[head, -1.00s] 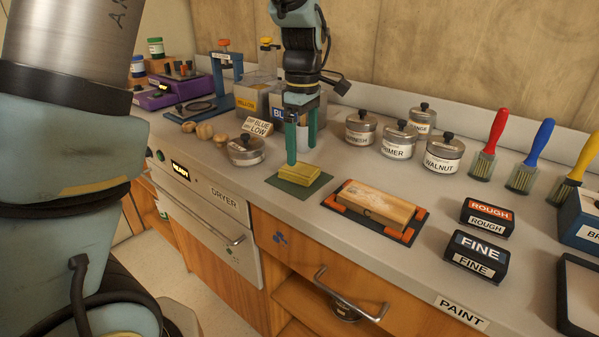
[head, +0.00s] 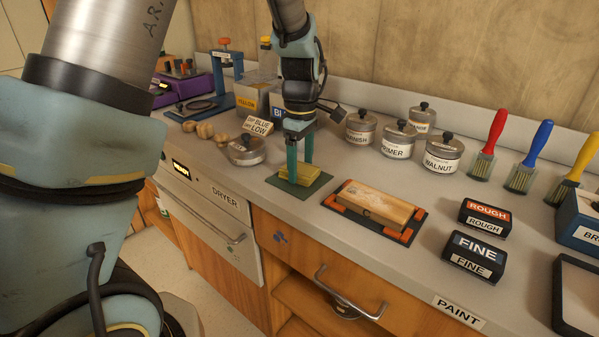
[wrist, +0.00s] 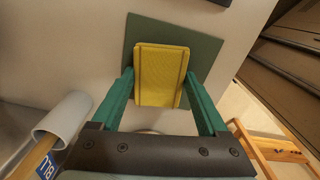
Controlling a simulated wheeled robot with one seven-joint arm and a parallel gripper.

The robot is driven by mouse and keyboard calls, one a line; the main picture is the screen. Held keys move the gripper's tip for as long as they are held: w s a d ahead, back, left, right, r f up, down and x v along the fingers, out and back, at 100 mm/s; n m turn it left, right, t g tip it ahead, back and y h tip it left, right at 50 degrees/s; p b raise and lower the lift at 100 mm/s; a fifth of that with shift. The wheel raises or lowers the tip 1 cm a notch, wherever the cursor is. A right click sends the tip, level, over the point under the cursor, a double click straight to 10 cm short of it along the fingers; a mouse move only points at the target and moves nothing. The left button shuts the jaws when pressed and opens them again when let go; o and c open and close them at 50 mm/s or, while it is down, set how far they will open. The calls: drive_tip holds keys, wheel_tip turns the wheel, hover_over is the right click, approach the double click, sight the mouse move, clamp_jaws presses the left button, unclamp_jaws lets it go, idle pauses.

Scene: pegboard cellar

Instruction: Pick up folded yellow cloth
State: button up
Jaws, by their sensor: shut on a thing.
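The folded yellow cloth (head: 299,174) lies on a dark green mat (head: 312,188) near the front edge of the counter. In the wrist view the cloth (wrist: 161,72) sits between the two green fingers, with the green mat (wrist: 203,52) around it. My gripper (head: 300,172) points straight down over the mat and is shut on the cloth, one finger at each side. The cloth still appears at mat level; I cannot tell any gap beneath it.
A wooden block in an orange-cornered tray (head: 345,207) stands right of the mat. Lidded tins (head: 397,141) stand behind, and a round tin (head: 246,150) and a "LOW" sign (head: 258,126) stand left. Sanding blocks (head: 475,256) and brushes (head: 487,146) are further right.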

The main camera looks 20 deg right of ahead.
sight(301, 168)
drive_tip(key=c, duration=0.6)
drive_tip(key=shift+r, duration=0.1)
drive_tip(key=shift+c, duration=0.2)
wheel_tip(301, 168, up, 10)
drive_tip(key=b, duration=0.1)
drive_tip(key=o, duration=0.8)
drive_tip(key=c, duration=0.6)
drive_tip(key=shift+c, duration=0.2)
